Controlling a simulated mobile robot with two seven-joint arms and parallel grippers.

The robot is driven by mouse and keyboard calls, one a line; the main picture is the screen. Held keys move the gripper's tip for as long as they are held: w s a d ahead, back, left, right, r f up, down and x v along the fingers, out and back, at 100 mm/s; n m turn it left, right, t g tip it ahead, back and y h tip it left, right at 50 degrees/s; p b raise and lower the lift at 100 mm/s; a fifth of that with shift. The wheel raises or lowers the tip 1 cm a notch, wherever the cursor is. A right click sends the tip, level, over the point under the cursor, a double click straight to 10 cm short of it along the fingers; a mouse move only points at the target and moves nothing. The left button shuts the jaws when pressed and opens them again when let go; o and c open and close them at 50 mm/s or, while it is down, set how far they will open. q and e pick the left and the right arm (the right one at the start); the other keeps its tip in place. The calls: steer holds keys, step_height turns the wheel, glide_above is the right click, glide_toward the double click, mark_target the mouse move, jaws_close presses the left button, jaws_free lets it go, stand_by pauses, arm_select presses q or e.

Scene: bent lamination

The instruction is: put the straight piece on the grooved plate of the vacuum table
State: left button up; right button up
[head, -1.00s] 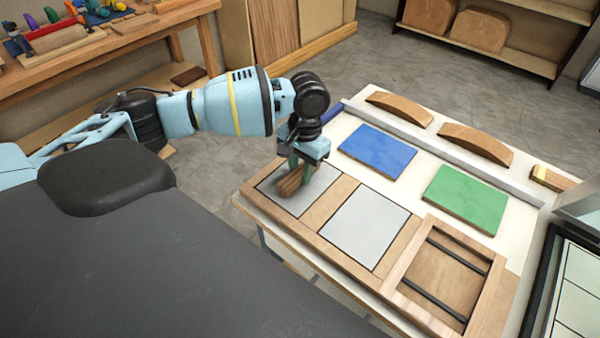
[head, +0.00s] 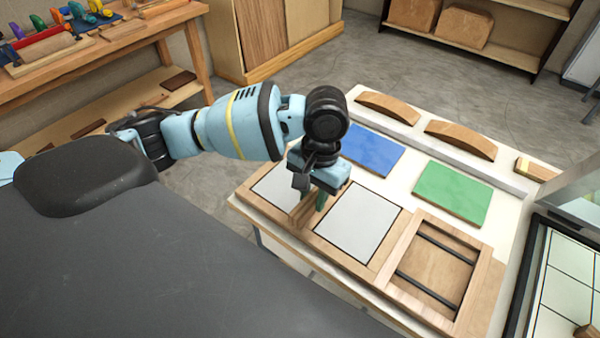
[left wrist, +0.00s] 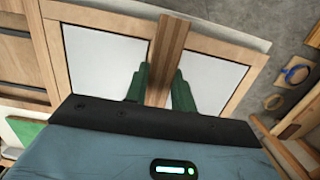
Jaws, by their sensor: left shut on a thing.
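My left gripper (head: 310,203) is shut on a brown wooden straight piece (head: 300,215), over the wooden strip between two pale grey panels on the table. In the left wrist view the straight piece (left wrist: 172,45) stands out lengthwise between the green fingertips (left wrist: 160,78). Whether it touches the table surface I cannot tell. At the far right, a black-framed pale plate with dark lines (head: 567,285) looks like the grooved plate; its right part is cut off. My right gripper is not in view.
The table holds a blue panel (head: 372,150), a green panel (head: 453,193), two curved wooden pieces (head: 388,107) behind a white rail, and an open wooden frame with black bars (head: 440,268). A small brown piece (head: 586,332) lies at the bottom right.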

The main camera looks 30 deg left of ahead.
arm_select(q)
steer(key=shift+s+d+r, duration=0.1)
steer(key=shift+s+d, duration=0.55)
steer(key=shift+d, duration=0.25)
steer(key=shift+s+d+r, duration=0.1)
steer(key=shift+s+d, duration=0.55)
steer(key=shift+d, duration=0.25)
